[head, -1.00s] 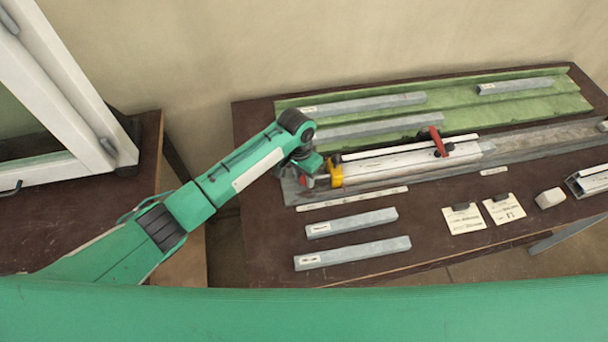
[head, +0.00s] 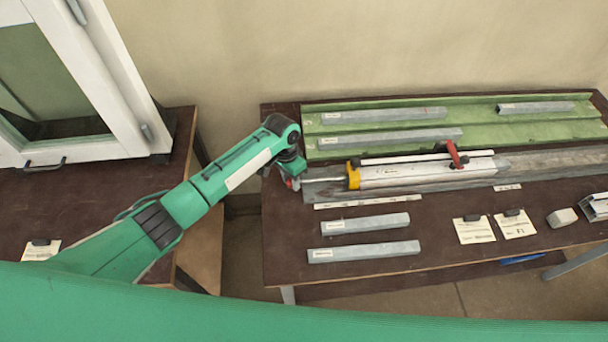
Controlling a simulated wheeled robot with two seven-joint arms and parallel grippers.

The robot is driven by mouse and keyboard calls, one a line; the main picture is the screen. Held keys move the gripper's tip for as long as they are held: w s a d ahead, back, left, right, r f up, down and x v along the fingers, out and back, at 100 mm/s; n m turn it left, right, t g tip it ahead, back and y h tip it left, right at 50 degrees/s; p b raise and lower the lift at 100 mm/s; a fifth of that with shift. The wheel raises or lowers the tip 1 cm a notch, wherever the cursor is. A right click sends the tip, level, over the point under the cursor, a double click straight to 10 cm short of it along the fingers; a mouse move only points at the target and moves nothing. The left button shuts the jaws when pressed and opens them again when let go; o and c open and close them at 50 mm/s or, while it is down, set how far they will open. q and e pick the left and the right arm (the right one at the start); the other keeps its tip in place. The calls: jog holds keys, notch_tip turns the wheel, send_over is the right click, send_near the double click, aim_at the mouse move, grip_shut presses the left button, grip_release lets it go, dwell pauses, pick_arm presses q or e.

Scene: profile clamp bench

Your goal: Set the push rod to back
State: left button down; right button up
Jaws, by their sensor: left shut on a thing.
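The clamp (head: 425,172) is a long pale bar with a yellow end piece (head: 353,175) and a red lever (head: 453,155). It lies on a grey rail on the right-hand bench. The push rod (head: 325,180) is a thin light rod that sticks out to the left of the yellow end. My left gripper (head: 293,183) is at the rod's left end, shut on it; the arm's wrist partly hides the fingertips and the rod's end. My right gripper is not in view.
Grey profiles (head: 372,223) lie in front of the clamp, and others lie on the green tray (head: 480,126) behind it. Label cards (head: 474,230) and a pale block (head: 562,217) are at right. A white-framed window (head: 90,80) stands on the left bench, across a gap.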

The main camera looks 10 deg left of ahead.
pick_arm(q)
jog(key=shift+s+a+r, duration=0.15)
jog(key=shift+a+r, duration=0.05)
jog(key=shift+a, duration=0.55)
jog(key=shift+a+p, duration=0.3)
jog(key=shift+a, duration=0.05)
jog(key=shift+a+f, duration=0.1)
jog(key=shift+f, duration=0.05)
jog(key=c, duration=1.2)
grip_release()
jog(key=shift+o, duration=0.7)
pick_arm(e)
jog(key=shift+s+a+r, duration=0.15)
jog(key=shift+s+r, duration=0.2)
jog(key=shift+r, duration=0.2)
